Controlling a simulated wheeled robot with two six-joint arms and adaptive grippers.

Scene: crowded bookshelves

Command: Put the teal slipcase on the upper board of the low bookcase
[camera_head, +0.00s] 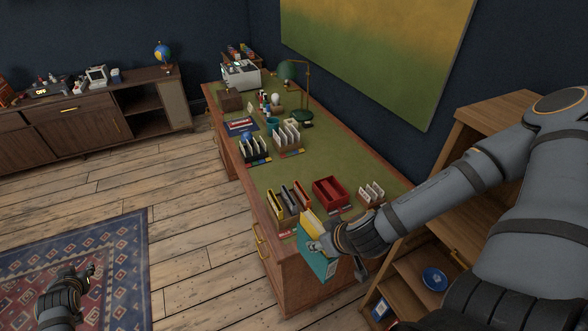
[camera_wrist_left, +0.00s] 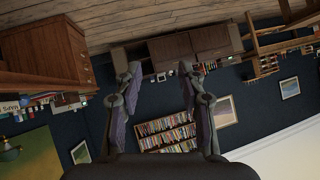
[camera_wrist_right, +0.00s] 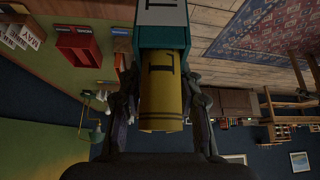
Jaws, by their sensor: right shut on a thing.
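The wooden bookcase (camera_head: 411,268) at the right is partly hidden behind my right arm. My left gripper (camera_head: 82,278) is open and empty above the rug; its fingers (camera_wrist_left: 160,75) are apart.
The long desk (camera_head: 335,168) holds a red tray (camera_head: 330,192), several upright books and cards, and a green lamp (camera_head: 286,72). A blue dish (camera_head: 434,279) is on a bookcase shelf. A sideboard (camera_head: 60,130) stands at the back left. The floor (camera_head: 190,225) left of the desk is clear.

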